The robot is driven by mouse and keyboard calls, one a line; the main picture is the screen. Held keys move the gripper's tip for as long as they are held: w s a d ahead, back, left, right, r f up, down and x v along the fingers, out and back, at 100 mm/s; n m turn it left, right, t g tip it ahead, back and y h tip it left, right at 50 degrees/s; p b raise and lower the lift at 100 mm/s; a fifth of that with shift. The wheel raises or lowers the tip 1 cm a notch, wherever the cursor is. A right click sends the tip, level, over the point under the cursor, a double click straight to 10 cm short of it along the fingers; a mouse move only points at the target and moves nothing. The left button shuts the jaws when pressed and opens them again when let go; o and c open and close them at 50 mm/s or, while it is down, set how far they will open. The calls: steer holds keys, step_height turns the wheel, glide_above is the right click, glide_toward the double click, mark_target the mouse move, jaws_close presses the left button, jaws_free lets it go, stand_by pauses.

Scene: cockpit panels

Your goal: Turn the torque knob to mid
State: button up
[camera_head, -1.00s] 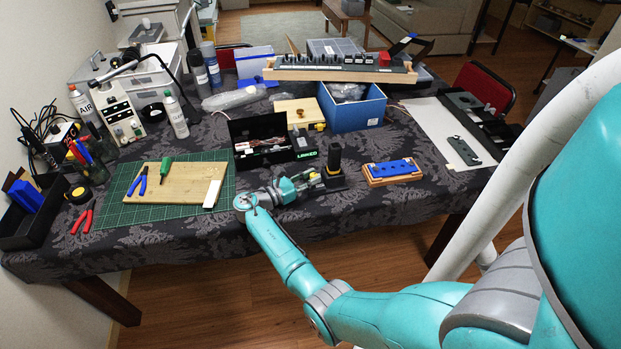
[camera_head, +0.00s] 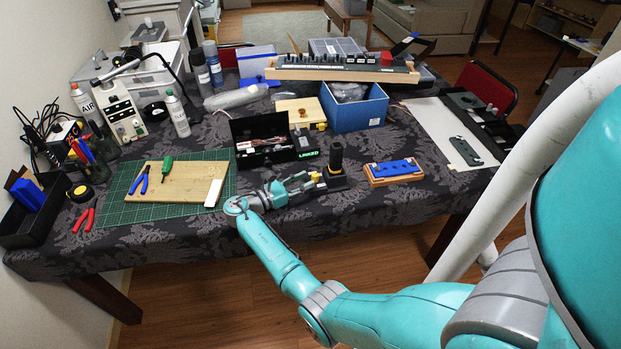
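A dark tool with an upright black handle (camera_head: 336,158) stands near the front middle of the table. A small yellow part (camera_head: 316,176) shows low on its left side; it may be the torque knob, but its setting is too small to read. My gripper (camera_head: 307,181) comes in from the left, low over the table. Its fingers look spread, with the tips close to the yellow part. I cannot tell whether they touch it.
A blue block in a wooden tray (camera_head: 371,180) lies to the right of the tool. An open black toolbox (camera_head: 243,160) and a blue bin (camera_head: 322,109) stand behind. A green cutting mat (camera_head: 115,212) lies to the left. The cloth in front is clear.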

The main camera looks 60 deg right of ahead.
steer(key=v, duration=0.8)
steer(key=shift+w+a, duration=0.1)
steer(key=shift+a, duration=0.15)
